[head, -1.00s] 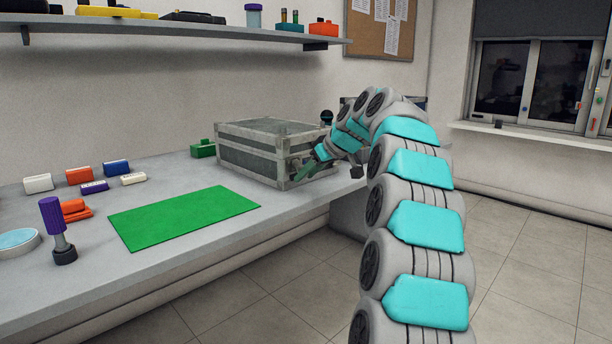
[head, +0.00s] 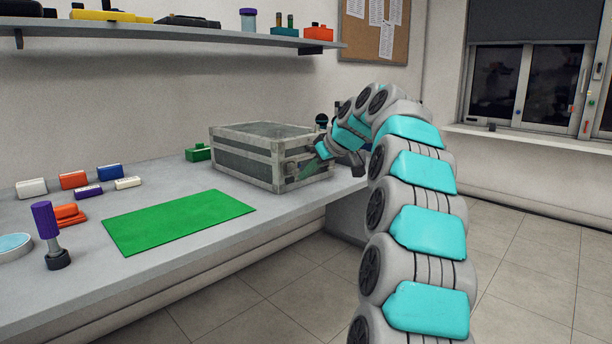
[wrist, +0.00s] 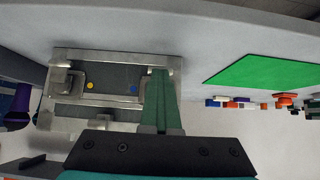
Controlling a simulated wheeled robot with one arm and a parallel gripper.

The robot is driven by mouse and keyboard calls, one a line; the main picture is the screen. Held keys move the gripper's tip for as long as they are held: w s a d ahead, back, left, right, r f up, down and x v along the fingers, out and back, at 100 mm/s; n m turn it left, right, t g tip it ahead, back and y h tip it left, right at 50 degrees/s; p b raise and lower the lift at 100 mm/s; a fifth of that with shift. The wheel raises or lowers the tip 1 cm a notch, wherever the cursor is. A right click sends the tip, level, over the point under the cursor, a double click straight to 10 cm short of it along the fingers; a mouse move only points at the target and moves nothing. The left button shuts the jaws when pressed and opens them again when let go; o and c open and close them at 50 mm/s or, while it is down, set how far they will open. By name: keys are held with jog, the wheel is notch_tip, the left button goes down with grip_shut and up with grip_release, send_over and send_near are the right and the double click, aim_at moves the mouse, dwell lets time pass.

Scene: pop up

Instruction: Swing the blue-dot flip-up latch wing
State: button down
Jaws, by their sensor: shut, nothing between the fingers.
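The grey metal-edged case (head: 245,160) stands on the bench; its front also shows in the wrist view (wrist: 110,58), where the picture is upside down. A blue dot (wrist: 134,88) and a yellow dot (wrist: 89,86) are on its dark front panel. A metal latch (wrist: 64,80) sits beside the yellow dot. My gripper (wrist: 160,74) is shut and empty, its green fingers just beside the blue dot. The fingers cover most of whatever latch wing is there, so its position and any contact are unclear. In the head view my gripper (head: 309,171) is at the case's front face.
A green mat (head: 180,221) lies on the bench left of the case. Several coloured blocks (head: 74,180) and a purple-handled tool (head: 47,225) are farther left. A shelf (head: 190,32) hangs above.

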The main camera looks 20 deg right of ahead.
jog(key=shift+s+d+r, duration=0.1)
jog(key=shift+s+r, duration=0.2)
jog(key=c, duration=1.1)
grip_release()
